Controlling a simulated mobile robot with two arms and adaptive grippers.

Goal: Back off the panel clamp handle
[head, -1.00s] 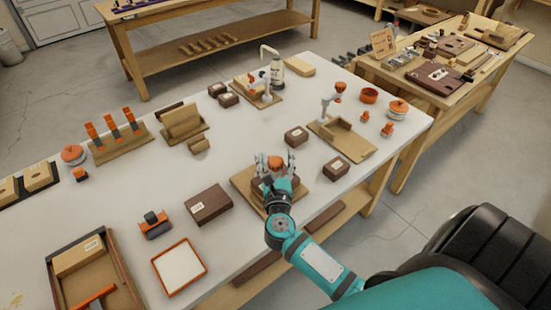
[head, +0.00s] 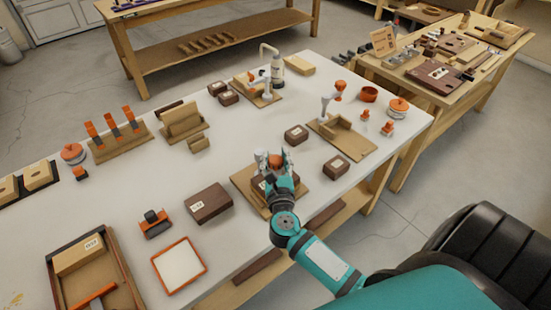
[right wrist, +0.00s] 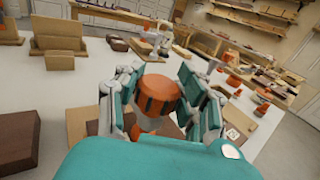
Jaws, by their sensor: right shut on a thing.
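The panel clamp's round orange handle (right wrist: 158,95) shows between the fingers of my right gripper in the right wrist view. My right gripper (head: 273,162) is shut on this handle, with a finger on each side. In the head view the handle (head: 275,161) is partly hidden by the fingers. Below it is a dark brown block on a wooden base board (head: 243,178) near the front edge of the bench. The clamp's lower part is mostly hidden by my gripper. My left gripper is not in view.
A dark brown box (head: 208,203) stands left of the base board, and another dark block (head: 336,167) stands to its right. An orange-rimmed tray (head: 180,267) lies at the front left. Behind, a wooden fixture (head: 345,140) carries a white clamp with an orange knob.

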